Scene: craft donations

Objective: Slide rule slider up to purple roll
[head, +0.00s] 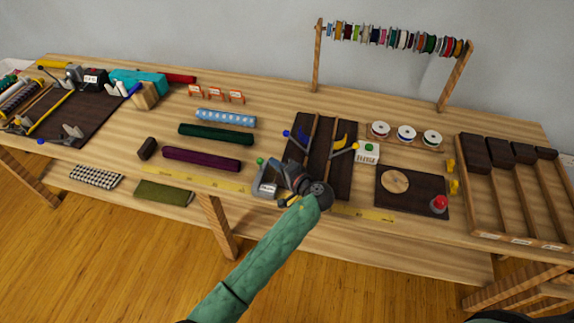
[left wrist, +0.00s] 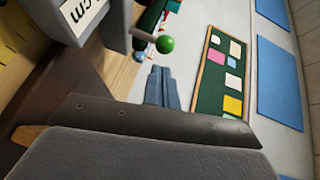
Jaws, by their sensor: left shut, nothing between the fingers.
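The purple roll (head: 201,158) lies on the table left of the slider. The rule slider (head: 262,183) is a grey block with a white label and a green knob, on the yellow rule (head: 195,180) along the front edge. My left gripper (head: 285,175) is shut and empty, just right of the slider. In the left wrist view its closed fingers (left wrist: 163,88) appear near the slider's green knob (left wrist: 165,44); I cannot tell whether they touch. The slider's label (left wrist: 82,14) also shows there. My right gripper is out of view.
A green roll (head: 216,134) and a blue patterned roll (head: 226,118) lie behind the purple one. A small dark block (head: 147,148) stands to its left. A dark tray (head: 336,162) with tools is right of the slider. The rule between slider and roll looks clear.

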